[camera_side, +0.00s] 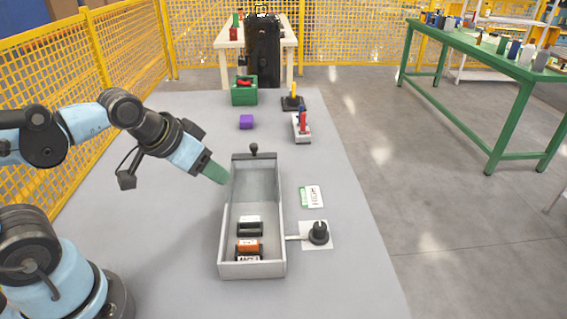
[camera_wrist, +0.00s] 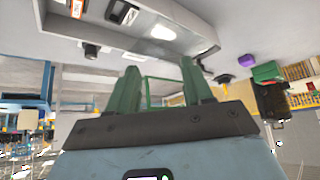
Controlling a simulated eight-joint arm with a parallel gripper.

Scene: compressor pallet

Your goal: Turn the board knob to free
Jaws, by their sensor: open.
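The board knob (camera_side: 318,232) is black and round and sits on a white square plate (camera_side: 327,243) to the right of the tray's near end. A pale bar (camera_side: 295,237) lies between the knob and the tray wall. My gripper (camera_side: 218,174) has green fingers and hangs at the left side of the tray, with the tray between it and the knob. In the wrist view its two fingers (camera_wrist: 161,82) stand apart with nothing held between them.
The long grey tray (camera_side: 226,235) holds white, orange and dark blocks at its near end. A white and green card (camera_side: 311,196) lies beyond the knob. A purple block (camera_side: 246,122), a green box (camera_side: 244,97) and a red-blue fixture (camera_side: 301,128) stand farther back. The table's right side is clear.

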